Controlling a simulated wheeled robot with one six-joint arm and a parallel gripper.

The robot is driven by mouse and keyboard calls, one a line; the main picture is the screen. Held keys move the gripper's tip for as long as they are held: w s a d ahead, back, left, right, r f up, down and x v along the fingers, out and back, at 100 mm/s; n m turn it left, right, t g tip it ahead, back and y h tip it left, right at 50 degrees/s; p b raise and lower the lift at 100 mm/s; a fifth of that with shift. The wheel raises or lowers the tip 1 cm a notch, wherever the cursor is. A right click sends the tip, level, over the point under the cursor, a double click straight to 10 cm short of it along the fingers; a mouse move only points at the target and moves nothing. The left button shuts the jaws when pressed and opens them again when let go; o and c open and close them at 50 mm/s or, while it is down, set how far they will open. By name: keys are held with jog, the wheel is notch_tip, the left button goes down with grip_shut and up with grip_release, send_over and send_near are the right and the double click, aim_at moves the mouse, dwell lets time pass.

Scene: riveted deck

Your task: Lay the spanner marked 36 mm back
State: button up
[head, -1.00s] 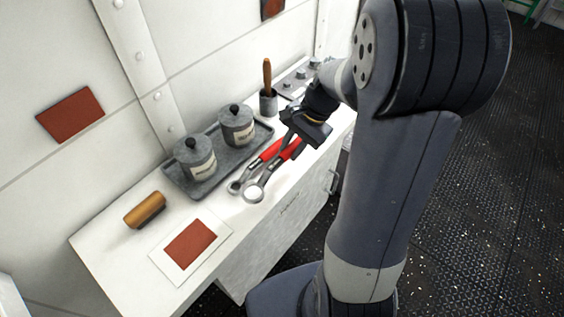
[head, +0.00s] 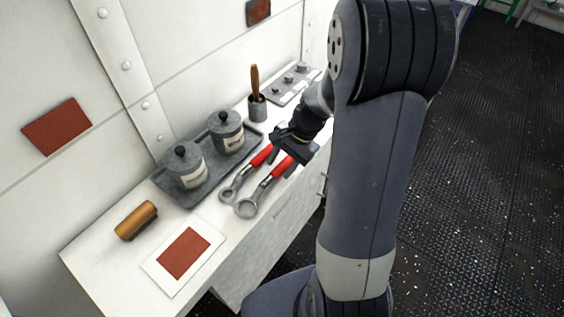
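Two spanners with grey ring ends and red handles lie on the white counter, side by side and slanting. The left spanner (head: 240,180) is nearer the tray. The right spanner (head: 262,190) is nearer the counter's front edge. No size mark is readable on either, so I cannot tell which is 36 mm. My gripper (head: 286,157) is low at the far ends of the red handles, pointing down, and hides part of them. I cannot tell whether its fingers touch or hold the right handle.
A grey tray (head: 186,201) holds two lidded canisters (head: 187,169) (head: 228,132). Behind are a cup with a wooden-handled tool (head: 257,106) and a knob panel (head: 290,84). A wooden-backed brush (head: 136,220) and a white-bordered red-brown square (head: 184,253) lie at the near end.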

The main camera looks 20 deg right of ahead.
jog(key=shift+o, duration=0.3)
jog(key=shift+d+r, duration=0.15)
jog(key=shift+r, duration=0.35)
jog(key=v, duration=1.1)
jog(key=x, duration=1.1)
jog(key=shift+f, duration=0.15)
jog(key=shift+a+f, duration=0.1)
jog(key=shift+a, duration=0.1)
jog(key=shift+r, duration=1.7)
jog(key=shift+f, duration=0.1)
